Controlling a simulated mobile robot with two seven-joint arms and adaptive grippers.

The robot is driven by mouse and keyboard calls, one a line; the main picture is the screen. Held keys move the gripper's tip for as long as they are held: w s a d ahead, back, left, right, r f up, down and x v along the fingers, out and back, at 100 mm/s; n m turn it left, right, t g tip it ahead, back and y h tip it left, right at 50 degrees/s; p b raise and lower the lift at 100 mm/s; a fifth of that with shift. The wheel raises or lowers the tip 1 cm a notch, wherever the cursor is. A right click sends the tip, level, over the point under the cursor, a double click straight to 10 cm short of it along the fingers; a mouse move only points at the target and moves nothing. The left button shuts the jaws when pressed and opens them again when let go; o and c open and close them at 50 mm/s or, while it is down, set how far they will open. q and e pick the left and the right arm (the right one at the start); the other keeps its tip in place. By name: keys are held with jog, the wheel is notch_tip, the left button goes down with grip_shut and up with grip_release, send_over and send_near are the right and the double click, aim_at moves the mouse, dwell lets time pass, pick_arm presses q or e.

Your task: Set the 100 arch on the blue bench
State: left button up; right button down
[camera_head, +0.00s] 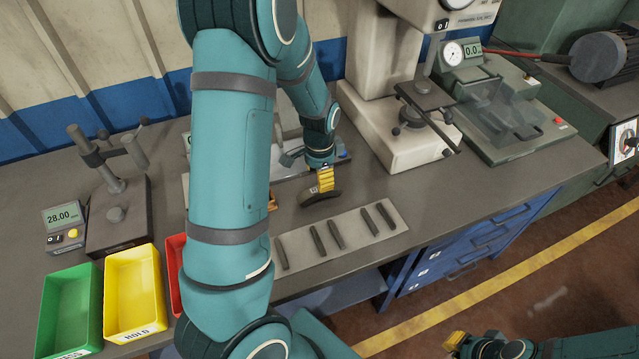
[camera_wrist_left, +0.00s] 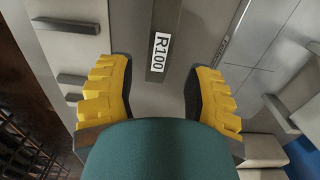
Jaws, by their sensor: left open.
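The 100 arch (camera_head: 322,198) is a dark, curved piece on the grey top of the blue bench (camera_head: 415,210). It is partly hidden by my left gripper (camera_head: 325,180), whose yellow fingers are just above it. In the left wrist view, the white R100 label on the arch (camera_wrist_left: 158,72) shows between the two open yellow fingers (camera_wrist_left: 158,90), with a gap on each side. My right gripper (camera_head: 455,341) is low at the right, away from the bench, and its finger opening is unclear.
A pale plate (camera_head: 385,239) with several dark bars lies in front of the arch. Green (camera_head: 70,312), yellow (camera_head: 135,290) and partly hidden red (camera_head: 176,270) bins stand at the left. A cream press (camera_head: 400,150) stands behind; my left arm hides the middle.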

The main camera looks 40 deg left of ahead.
pick_arm(q)
notch_tip(320, 180, up, 6)
jog(key=p, duration=0.1)
dwell(0.7)
